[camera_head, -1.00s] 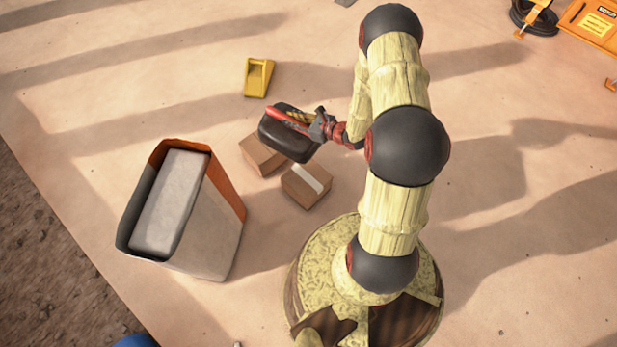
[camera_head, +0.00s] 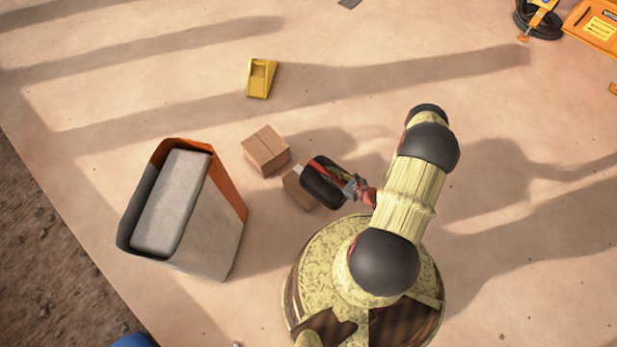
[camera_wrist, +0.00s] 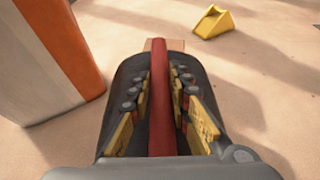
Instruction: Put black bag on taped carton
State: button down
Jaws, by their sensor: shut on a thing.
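The black bag (camera_head: 320,188) is a dark rounded case with a red handle. My gripper (camera_head: 347,182) is shut on that handle and holds the bag over the taped carton (camera_head: 296,189). The bag hides much of this carton; only its left part and a bit of pale tape show. I cannot tell whether the bag touches it. In the wrist view, the red handle runs between my fingers (camera_wrist: 162,110), with the bag (camera_wrist: 212,80) below them.
A plain carton (camera_head: 265,150) stands just up and left of the taped one. A tall open bin (camera_head: 215,225) with a pale block inside stands at the left. A yellow wedge-like object (camera_head: 261,78) lies farther back. The floor at the right is mostly clear.

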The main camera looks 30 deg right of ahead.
jog(key=b+x, duration=0.1)
jog(key=x, duration=0.2)
jog(key=d+b+x, duration=0.1)
jog(key=x, duration=0.3)
jog(key=b+x, duration=0.1)
jog(key=x, duration=0.2)
jog(key=shift+w+d+f+b, duration=0.1)
jog(key=shift+w+f+b, duration=0.15)
jog(key=shift+f+b, duration=0.15)
jog(key=w+f+b, duration=0.4)
jog(key=f, duration=0.4)
jog(key=shift+w+a, duration=0.2)
jog(key=shift+a, duration=0.1)
jog(key=shift+f, duration=0.2)
jog(key=c, duration=1.7)
grip_release()
jog(key=shift+o, duration=0.2)
